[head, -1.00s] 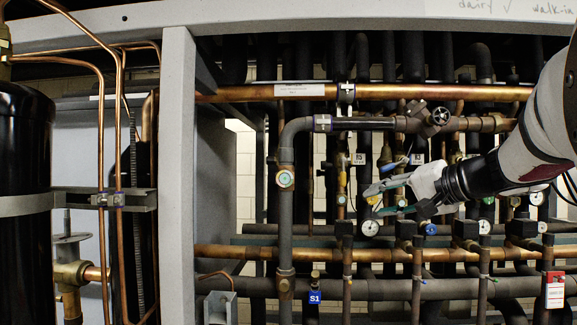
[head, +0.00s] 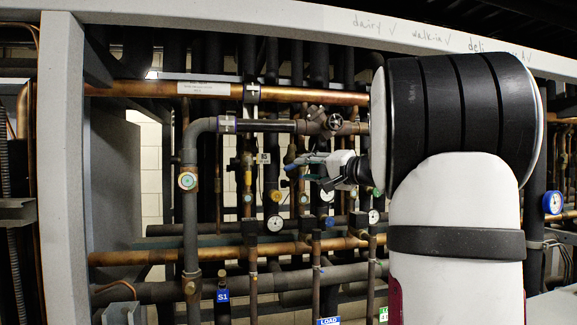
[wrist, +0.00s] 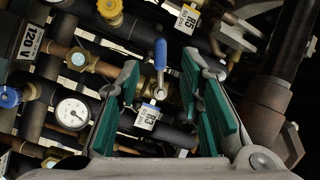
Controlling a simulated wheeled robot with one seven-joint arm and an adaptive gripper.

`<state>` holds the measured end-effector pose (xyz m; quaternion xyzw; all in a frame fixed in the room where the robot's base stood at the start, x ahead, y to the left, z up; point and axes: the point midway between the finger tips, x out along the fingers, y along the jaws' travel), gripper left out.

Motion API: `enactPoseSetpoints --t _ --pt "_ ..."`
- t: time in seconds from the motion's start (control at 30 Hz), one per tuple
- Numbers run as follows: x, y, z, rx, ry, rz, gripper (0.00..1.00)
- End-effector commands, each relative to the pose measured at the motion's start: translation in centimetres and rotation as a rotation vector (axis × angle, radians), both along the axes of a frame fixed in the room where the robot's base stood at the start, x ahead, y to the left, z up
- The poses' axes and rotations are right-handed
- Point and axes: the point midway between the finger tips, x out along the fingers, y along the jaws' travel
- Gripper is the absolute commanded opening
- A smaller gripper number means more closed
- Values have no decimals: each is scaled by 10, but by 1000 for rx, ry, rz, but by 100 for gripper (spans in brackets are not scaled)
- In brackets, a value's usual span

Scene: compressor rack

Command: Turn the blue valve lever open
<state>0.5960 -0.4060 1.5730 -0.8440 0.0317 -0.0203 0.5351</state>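The blue valve lever (wrist: 160,54) shows in the wrist view, pointing up in the picture from a small valve with a metal stem. A white tag marked R3 (wrist: 147,117) hangs just below it. My gripper (wrist: 163,72) is open, with its green-padded fingers on either side of the valve and lever. No contact with the lever is visible. In the head view my gripper (head: 305,165) is among the pipes near the middle.
A round gauge (wrist: 72,113) and a blue cap (wrist: 8,97) lie left of the fingers in the wrist view. A yellow cap (wrist: 108,10) and an R5 tag (wrist: 187,18) are above. A copper pipe (head: 225,91) crosses the rack above my gripper in the head view.

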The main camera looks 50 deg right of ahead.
Motion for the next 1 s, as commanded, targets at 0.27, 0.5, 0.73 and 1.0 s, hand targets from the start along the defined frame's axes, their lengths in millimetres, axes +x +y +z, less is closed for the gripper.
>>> enactPoseSetpoints --t 0.27,0.5,0.73,1.0 --pt "51 -3 1 1 0 3 34" --pt "76 -5 0 1 -1 1 34" --pt "80 -6 0 0 0 -1 34" --pt "80 -6 0 0 0 0 2"
